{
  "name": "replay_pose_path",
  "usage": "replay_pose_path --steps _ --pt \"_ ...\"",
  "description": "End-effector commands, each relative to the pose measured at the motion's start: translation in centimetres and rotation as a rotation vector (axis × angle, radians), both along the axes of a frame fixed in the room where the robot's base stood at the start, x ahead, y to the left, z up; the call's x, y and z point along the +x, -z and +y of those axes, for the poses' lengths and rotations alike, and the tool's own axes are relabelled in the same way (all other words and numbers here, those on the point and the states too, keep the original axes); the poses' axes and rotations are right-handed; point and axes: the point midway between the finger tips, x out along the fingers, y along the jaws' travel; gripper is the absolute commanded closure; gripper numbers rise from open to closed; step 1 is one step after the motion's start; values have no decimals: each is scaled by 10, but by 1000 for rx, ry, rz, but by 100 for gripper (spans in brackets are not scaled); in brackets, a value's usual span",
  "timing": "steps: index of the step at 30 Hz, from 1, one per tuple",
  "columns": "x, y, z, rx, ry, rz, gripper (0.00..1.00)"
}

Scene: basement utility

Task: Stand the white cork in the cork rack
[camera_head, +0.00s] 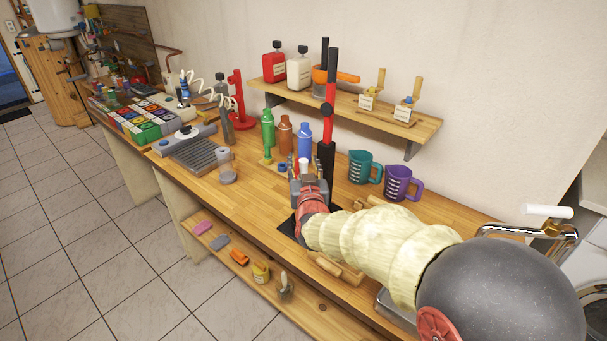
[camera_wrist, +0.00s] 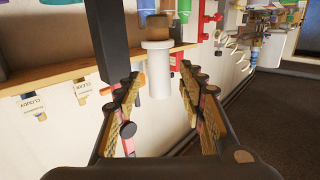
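The white cork (camera_head: 304,164) stands upright at the tips of my gripper (camera_head: 303,178) over the workbench. In the wrist view the white cork (camera_wrist: 159,72) is a white cylinder with a wider band and a brownish end. It lies in line with the gap between my fingers (camera_wrist: 162,78). The fingers are apart, with a gap showing at the right finger; I see no clear grip on the cork. A small pale wooden piece with a green peg (camera_head: 268,161) is left of my gripper, perhaps the cork rack. A small blue piece (camera_head: 283,167) lies beside it.
Green (camera_head: 268,127), brown (camera_head: 285,135) and blue (camera_head: 304,140) bottles stand just behind. A black and red post (camera_head: 328,120) rises close to my gripper. Teal (camera_head: 364,167) and purple (camera_head: 401,183) jugs stand right. A wall shelf (camera_head: 390,121) hangs above.

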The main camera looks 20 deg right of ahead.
Motion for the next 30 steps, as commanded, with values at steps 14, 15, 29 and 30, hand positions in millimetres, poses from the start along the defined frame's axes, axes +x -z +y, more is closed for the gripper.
replay_pose_path --steps 14,15,29,30 --pt "0 0 0 0 0 0 80" --pt "0 0 0 0 0 0 83" --pt "0 0 0 0 0 0 100" --pt "0 0 0 0 0 0 100"
